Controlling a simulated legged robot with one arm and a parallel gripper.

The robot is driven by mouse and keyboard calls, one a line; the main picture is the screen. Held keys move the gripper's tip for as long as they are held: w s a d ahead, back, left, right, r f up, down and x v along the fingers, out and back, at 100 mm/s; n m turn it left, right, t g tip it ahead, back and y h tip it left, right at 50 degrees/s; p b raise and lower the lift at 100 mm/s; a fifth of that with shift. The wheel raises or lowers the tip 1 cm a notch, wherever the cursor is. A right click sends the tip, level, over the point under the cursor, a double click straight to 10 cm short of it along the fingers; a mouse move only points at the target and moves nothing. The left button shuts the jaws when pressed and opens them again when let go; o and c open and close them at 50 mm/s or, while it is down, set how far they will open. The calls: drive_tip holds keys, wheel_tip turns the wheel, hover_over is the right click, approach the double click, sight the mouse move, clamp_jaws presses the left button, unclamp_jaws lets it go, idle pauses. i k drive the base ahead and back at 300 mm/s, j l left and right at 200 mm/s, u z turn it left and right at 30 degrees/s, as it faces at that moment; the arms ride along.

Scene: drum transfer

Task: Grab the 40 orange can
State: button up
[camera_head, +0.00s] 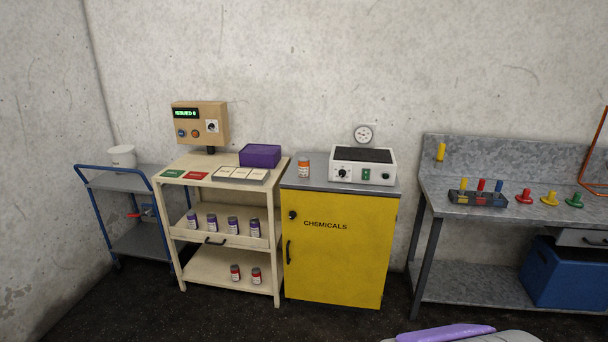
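A small orange can (304,170) with a pale label band stands upright on the grey top (320,184) of the yellow chemicals cabinet (337,260), near its left side. The writing on the can is too small to read, so I cannot confirm the number 40. Nothing touches the can. My gripper is not in view.
A white device (362,166) sits right of the can. Left is a cream cart (228,265) with a purple box (260,156), purple cans and red cans. A grey workbench (470,216) stands at right. Dark floor (220,318) lies in front.

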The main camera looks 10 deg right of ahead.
sight(303, 162)
drive_tip(key=i, duration=0.45)
drive_tip(key=i+j+u, duration=0.1)
drive_tip(key=i+u, duration=0.4)
drive_tip(key=i, duration=1.65)
